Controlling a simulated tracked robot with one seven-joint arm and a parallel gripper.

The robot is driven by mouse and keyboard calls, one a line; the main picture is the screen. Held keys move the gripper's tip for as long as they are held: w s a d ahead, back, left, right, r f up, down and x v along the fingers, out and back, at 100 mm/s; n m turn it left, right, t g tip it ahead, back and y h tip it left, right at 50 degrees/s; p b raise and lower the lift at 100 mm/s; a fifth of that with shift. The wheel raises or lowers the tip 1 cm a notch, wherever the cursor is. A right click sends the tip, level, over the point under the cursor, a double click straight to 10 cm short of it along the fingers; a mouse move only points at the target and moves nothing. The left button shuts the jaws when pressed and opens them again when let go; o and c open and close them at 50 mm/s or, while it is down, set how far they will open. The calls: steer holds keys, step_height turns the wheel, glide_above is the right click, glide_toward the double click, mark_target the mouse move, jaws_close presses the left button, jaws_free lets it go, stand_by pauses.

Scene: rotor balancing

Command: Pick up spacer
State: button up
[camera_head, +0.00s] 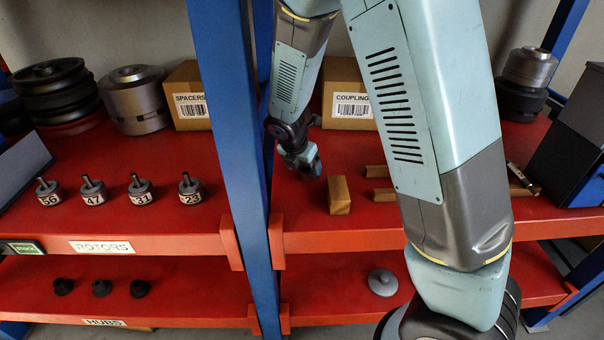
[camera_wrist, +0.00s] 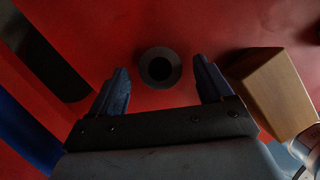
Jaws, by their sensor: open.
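The spacer (camera_wrist: 174,80), a small dark grey ring with a black hole, lies on the red shelf in the wrist view. I cannot make it out in the head view, where my arm covers part of the shelf. My gripper (camera_wrist: 161,75) is open, with one blue-black finger on each side of the spacer in the picture. Nothing is held. I cannot tell how far above the spacer the fingertips are. In the head view my gripper (camera_head: 308,168) is low over the upper shelf, right of the blue post.
A wooden block (camera_wrist: 270,90) stands close right of my gripper; the head view shows it too (camera_head: 339,195). The blue post (camera_head: 243,150) is close on the left. Boxes labelled SPACERS (camera_head: 188,97) and COUPLING (camera_head: 347,98) stand behind. Several numbered rotors (camera_head: 140,192) stand left.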

steer(key=shift+w+d+f, duration=0.15)
steer(key=shift+w+f, duration=0.05)
steer(key=shift+f, duration=0.45)
steer(key=c, duration=1.3)
